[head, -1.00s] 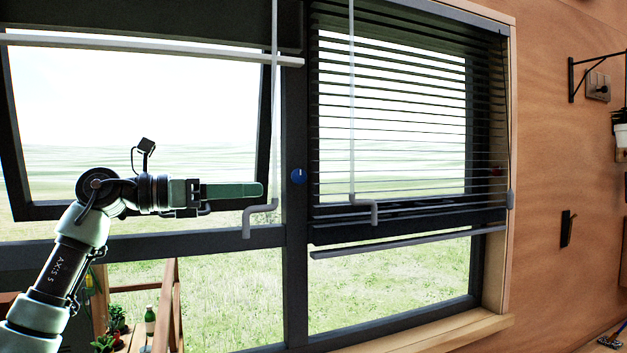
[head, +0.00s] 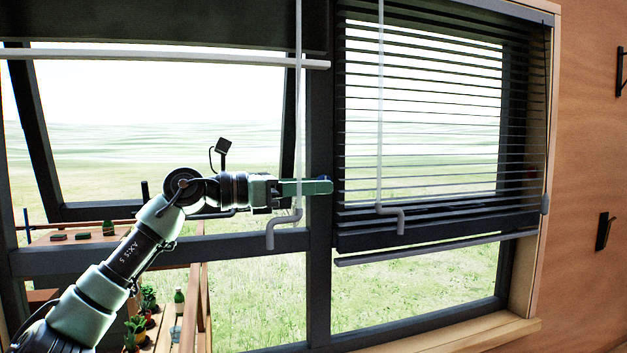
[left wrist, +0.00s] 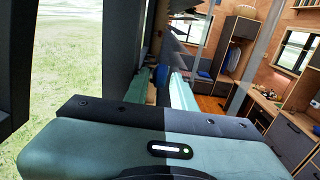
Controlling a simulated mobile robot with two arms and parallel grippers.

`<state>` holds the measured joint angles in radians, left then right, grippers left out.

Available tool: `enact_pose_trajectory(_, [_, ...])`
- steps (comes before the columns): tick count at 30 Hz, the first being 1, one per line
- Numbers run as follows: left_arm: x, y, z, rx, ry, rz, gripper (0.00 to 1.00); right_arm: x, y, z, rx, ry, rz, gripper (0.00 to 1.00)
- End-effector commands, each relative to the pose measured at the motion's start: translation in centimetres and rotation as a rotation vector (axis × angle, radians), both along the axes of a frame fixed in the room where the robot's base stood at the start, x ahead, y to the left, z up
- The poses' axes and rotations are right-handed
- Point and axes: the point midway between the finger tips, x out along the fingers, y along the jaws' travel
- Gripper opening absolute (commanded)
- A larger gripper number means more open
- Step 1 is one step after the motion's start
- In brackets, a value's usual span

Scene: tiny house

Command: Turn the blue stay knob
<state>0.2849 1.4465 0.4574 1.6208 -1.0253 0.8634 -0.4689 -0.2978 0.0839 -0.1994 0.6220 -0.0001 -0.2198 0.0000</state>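The blue stay knob (left wrist: 161,74) shows in the left wrist view, between the far ends of the two green fingers of my left gripper (left wrist: 161,82). A gap shows between these fingers, with the knob at their tips; I cannot tell whether they touch it. In the head view my left gripper (head: 328,187) reaches right, its fingertips over the dark middle post (head: 319,240) of the window. There the knob is almost wholly hidden by the fingertips. My right gripper is in neither view.
A grey crank handle (head: 284,226) hangs just below my left gripper, and another crank (head: 392,211) hangs right of the post. Dark slatted blinds (head: 425,130) cover the right pane. The left window sash (head: 40,150) is tilted outward.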

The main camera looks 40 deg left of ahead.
Motion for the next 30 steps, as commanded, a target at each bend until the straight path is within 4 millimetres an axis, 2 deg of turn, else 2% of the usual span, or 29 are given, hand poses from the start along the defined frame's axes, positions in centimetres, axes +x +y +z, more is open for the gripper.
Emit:
enact_pose_trajectory(4, [0.0, 0.0, -0.1, 0.0, 0.0, 0.0, 0.25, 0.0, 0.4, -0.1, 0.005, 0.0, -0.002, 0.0])
enact_pose_trajectory(5, [0.0, 0.0, 0.0, 0.0, 0.0, 0.0, 0.23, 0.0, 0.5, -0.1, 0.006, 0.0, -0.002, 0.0])
enact_pose_trajectory(7, [0.0, 0.0, 0.0, 0.0, 0.0, 0.0, 0.03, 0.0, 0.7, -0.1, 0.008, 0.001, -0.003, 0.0])
enact_pose_trajectory(8, [0.0, 0.0, 0.0, 0.0, 0.0, 0.0, 0.0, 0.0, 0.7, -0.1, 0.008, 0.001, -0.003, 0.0])
enact_pose_trajectory(20, [-0.1, 0.1, 0.4, 0.025, 0.046, 0.002, 0.0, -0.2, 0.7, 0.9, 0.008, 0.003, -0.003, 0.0])
enact_pose_trajectory(26, [-0.1, 0.1, 1.1, 0.082, 0.153, 0.003, 0.0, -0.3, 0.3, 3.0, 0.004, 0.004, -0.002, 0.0])
enact_pose_trajectory(30, [-0.1, 0.2, 1.5, 0.131, 0.25, 0.004, 0.0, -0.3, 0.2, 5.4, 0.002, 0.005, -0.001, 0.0])
